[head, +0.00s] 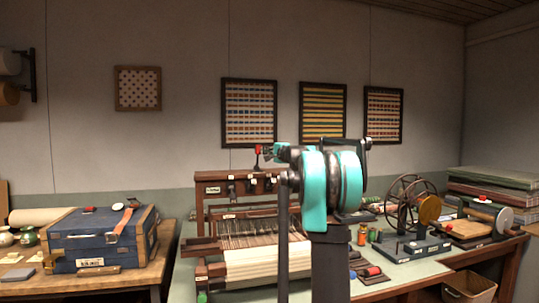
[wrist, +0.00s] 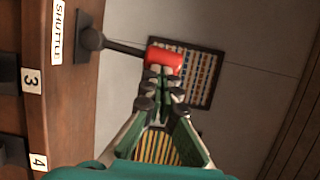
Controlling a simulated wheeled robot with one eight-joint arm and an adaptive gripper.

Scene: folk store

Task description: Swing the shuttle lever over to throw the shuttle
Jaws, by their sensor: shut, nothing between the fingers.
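The shuttle lever shows in the wrist view as a dark pivot (wrist: 90,40) beside the "SHUTTLE" label (wrist: 57,31), with a dark shaft (wrist: 122,48) ending in a red knob (wrist: 165,57). My gripper (wrist: 161,71) has its fingertips together right at the knob; they overlap it in the picture, and I cannot tell whether they touch it. In the head view the red knob (head: 258,150) stands above the top beam of the wooden loom (head: 205,188), with my gripper (head: 270,153) just to its right. My arm hides part of the loom.
Other levers (head: 231,181) sit along the loom's beam, with labels 3 (wrist: 31,80) and 4 (wrist: 39,162) near them. A blue case (head: 90,240) stands on the left table. A spinning wheel (head: 410,205) stands right of my arm. Framed textiles (head: 249,112) hang behind.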

